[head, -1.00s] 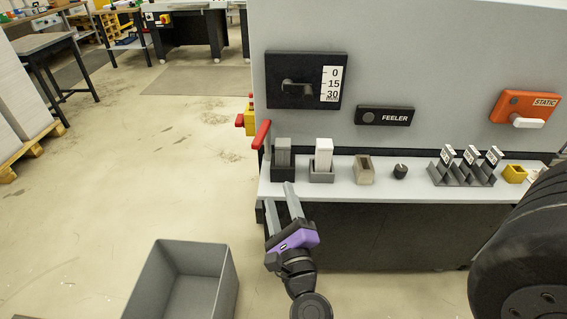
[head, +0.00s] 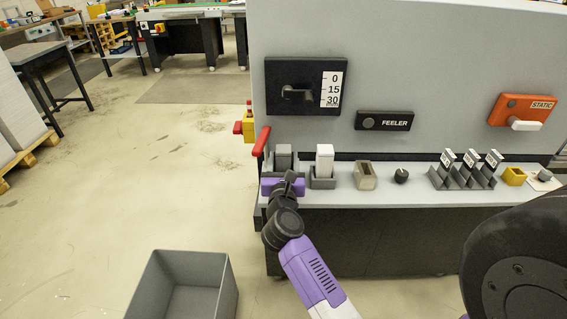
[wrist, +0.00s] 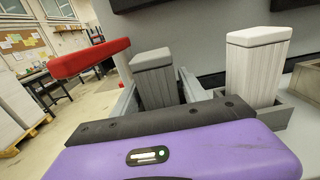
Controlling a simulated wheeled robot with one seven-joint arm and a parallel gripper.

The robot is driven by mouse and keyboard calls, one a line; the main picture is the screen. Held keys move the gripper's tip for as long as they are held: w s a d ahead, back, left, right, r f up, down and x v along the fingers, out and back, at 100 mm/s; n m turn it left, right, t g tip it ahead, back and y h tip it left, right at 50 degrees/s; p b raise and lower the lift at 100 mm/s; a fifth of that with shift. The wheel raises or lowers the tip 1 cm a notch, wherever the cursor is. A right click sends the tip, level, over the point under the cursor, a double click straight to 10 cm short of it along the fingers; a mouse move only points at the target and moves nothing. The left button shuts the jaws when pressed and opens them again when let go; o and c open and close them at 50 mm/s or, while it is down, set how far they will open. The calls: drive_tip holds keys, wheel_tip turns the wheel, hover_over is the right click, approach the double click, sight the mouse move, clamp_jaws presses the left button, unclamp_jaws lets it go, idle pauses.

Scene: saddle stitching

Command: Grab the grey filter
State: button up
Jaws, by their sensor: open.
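The grey filter (head: 283,153) is a grey upright block at the left end of the machine's shelf, partly hidden behind my gripper (head: 283,172). In the wrist view the grey filter (wrist: 154,68) stands upright between the two fingers of my gripper (wrist: 157,92). The fingers are open, one on its left and one on its right. I cannot tell whether either touches it. Its lower part and its holder are mostly hidden by my purple gripper body.
A white filter (head: 324,160) stands in a grey holder close on the right. A red lever (head: 261,141) rises close on the left. A beige holder (head: 365,176) and a black knob (head: 401,175) sit farther right. A grey bin (head: 182,287) stands on the floor.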

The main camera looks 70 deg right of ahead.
drive_tip(key=shift+x, duration=1.1)
clamp_jaws()
drive_tip(key=shift+r, duration=0.1)
